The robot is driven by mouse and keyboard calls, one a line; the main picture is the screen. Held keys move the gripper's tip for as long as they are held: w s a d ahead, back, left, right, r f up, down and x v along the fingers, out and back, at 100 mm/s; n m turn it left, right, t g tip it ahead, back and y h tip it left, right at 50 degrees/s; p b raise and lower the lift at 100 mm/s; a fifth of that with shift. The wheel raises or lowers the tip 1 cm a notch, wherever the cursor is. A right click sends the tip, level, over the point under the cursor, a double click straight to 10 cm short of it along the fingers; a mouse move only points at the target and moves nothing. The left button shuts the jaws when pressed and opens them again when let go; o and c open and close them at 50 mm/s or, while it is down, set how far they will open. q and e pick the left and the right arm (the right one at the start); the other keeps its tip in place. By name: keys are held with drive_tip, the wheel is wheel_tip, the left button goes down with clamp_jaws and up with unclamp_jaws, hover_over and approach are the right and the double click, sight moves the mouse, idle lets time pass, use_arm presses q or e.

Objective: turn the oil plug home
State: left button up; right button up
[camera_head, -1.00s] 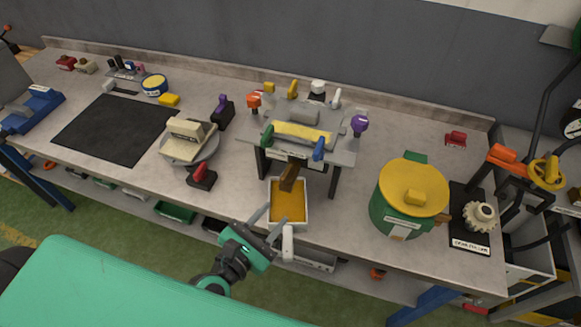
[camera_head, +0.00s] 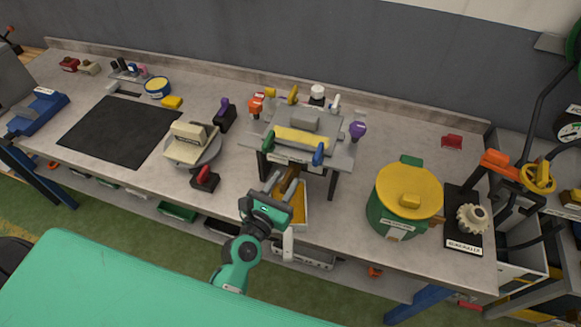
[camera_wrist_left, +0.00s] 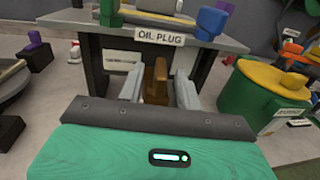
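The oil plug shows as a brown, block-like handle (camera_wrist_left: 157,84) below the front edge of a grey raised stand (camera_wrist_left: 230,46), whose label reads OIL PLUG. In the head view the stand (camera_head: 341,157) is at the middle of the bench, and the brown handle (camera_head: 289,182) shows under its front. My left gripper (camera_head: 284,187) is open at the handle. In the left wrist view its grey fingers (camera_wrist_left: 160,88) lie on the left and right of the handle, with gaps showing. How deep the handle sits between them is unclear. My right gripper is not in view.
An orange-floored white tray (camera_head: 303,216) lies below the handle, partly hidden by my left gripper. A green pot with yellow lid (camera_head: 410,190) stands right. A round turntable with a cream block (camera_head: 190,142) and a red-handled item (camera_head: 205,178) stand left. Green and blue knobs line the stand's front.

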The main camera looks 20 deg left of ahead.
sight(290, 173)
use_arm(q)
drive_tip(key=shift+w+d+p, duration=0.2)
drive_tip(key=shift+w+p, duration=0.05)
drive_tip(key=shift+w, duration=0.75)
drive_tip(key=shift+w+d+p, duration=0.15)
drive_tip(key=shift+w+p, duration=0.05)
drive_tip(key=shift+w, duration=0.8)
clamp_jaws()
